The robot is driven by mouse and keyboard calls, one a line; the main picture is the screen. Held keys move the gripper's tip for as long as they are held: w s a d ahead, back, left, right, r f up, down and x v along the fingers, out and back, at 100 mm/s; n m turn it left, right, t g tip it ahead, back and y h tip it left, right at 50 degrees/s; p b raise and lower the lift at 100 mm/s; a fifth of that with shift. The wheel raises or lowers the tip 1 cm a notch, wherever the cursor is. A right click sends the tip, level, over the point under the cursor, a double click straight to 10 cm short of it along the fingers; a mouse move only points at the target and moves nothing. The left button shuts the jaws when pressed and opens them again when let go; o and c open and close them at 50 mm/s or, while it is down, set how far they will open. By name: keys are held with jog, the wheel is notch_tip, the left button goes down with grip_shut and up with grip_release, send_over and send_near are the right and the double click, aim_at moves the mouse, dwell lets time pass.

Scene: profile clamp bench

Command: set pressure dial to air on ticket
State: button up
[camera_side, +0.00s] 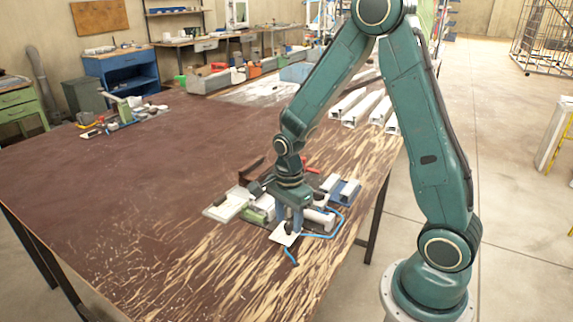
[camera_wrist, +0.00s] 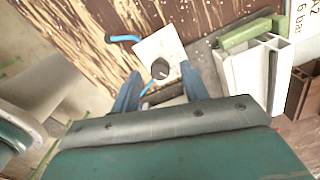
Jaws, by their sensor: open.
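A dark round knob, the pressure dial (camera_wrist: 160,69), sits on a white plate (camera_wrist: 152,45) in the wrist view. The plate also shows in the side view (camera_side: 285,235), at the front of the clamp fixture. My gripper (camera_wrist: 160,88) is open, with one blue-grey finger on each side of the dial's near edge. I cannot tell whether the fingers touch it. In the side view my gripper (camera_side: 290,218) points down over the plate. A white ticket (camera_wrist: 304,25) at the upper right of the wrist view reads "A2" and "6 bar", partly cut off. The dial's pointer and scale are not readable.
A blue hose (camera_side: 333,232) curves beside the fixture. A white profile (camera_wrist: 250,75) with a green block (camera_wrist: 246,34) stands right of the dial. Several white profiles (camera_side: 365,107) lie farther back.

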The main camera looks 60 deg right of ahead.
aim_at(289, 226)
notch_tip(289, 226, up, 13)
dwell(0.7)
jog(key=shift+r, duration=0.1)
jog(key=s+a+r+n+t, duration=0.2)
jog(key=s+a+r+n, duration=0.1)
jog(key=s+n, duration=0.4)
jog(key=s+a+r+n+t, duration=0.3)
jog(key=s+r+n, duration=0.3)
jog(key=n, duration=0.8)
jog(key=s, duration=0.2)
jog(key=shift+s+t, duration=0.3)
